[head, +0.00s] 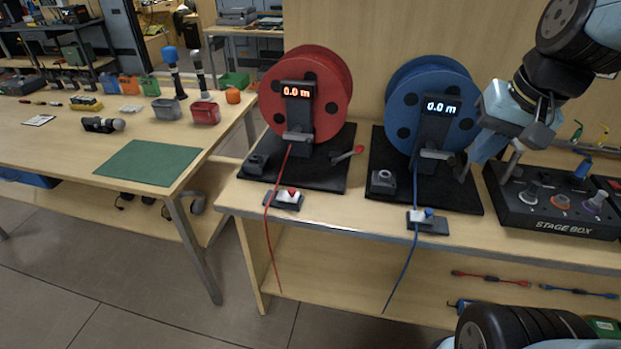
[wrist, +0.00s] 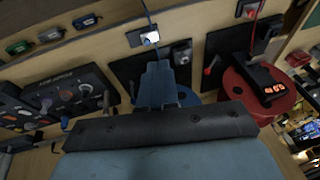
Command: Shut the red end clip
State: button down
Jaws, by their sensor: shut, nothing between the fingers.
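The red end clip (head: 285,198) is a small dark plate with a pale block and a red knob, at the front edge of the bench below the red reel (head: 334,80). The red cable runs down past its left part and over the edge. Whether its jaw is open is too small to tell. The clip also shows at the top of the wrist view (wrist: 249,9). My gripper (head: 476,160) is shut and empty, beside the blue reel (head: 407,85), well to the right of the red clip. Its fingers show in the wrist view (wrist: 157,68).
A matching blue clip (head: 428,222) holds the front edge below the blue reel. The stage box (head: 545,222) stands right of my gripper. A red-knobbed lever (head: 349,153) lies on the red reel's base. The bench between the two clips is clear.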

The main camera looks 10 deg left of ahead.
jog(key=w+a+f+m+g+y, duration=0.1)
jog(key=w+a+f+m+y, duration=0.3)
jog(key=f, duration=0.4)
jog(key=w+a+f+m+g+y, duration=0.2)
jog(key=w+a+f+m+y, duration=0.3)
jog(key=w+a+f+m, duration=0.1)
jog(key=w+a+f+m+g+y, duration=0.1)
jog(key=w+a+f+m+y, duration=0.3)
jog(key=w+a+f, duration=0.3)
jog(key=shift+w+f+m+g+y, duration=0.15)
jog(key=shift+f+m+g, duration=0.1)
jog(key=shift+f, duration=0.6)
jog(key=shift+w+f+m+g+y, duration=0.15)
jog(key=shift+f+m, duration=0.1)
jog(key=shift+f, duration=0.55)
jog(key=shift+w+a+f+m, duration=0.2)
jog(key=shift+w+f+m, duration=0.15)
jog(key=shift+f, duration=0.2)
send_near(288, 193)
jog(key=shift+t, duration=0.3)
jog(key=x, duration=0.4)
jog(key=shift+w+a+f, duration=0.1)
jog(key=shift+w+a, duration=0.05)
jog(key=shift+a, duration=0.15)
